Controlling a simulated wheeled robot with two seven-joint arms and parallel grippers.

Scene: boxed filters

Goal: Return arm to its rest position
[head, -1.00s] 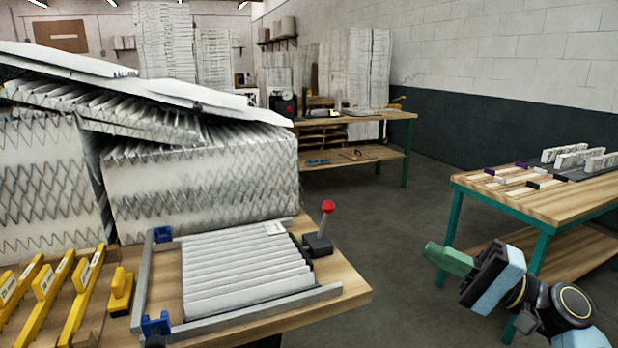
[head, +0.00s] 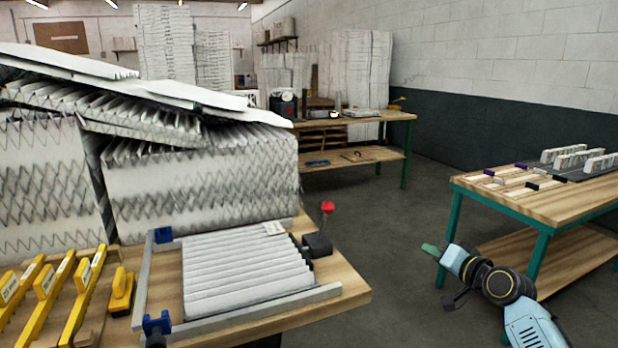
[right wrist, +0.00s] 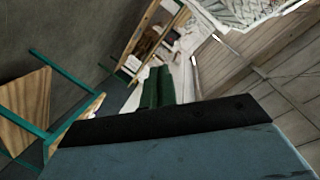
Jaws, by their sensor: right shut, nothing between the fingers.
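My right arm is in the lower right of the head view, over open floor between the two nearer tables. Its gripper (head: 430,249) has green fingers pointing left and away, shut and empty, touching nothing. In the right wrist view the green fingers (right wrist: 158,88) lie close together beyond the dark edge of the gripper body. My left gripper does not show in the head view.
The left table (head: 350,290) bears a metal frame (head: 240,308) with a pleated filter (head: 245,270), a red-knobbed lever (head: 327,208) and yellow tools (head: 85,300). The right table (head: 570,205) stands near my right arm. Large filter stacks (head: 200,185) rise at left.

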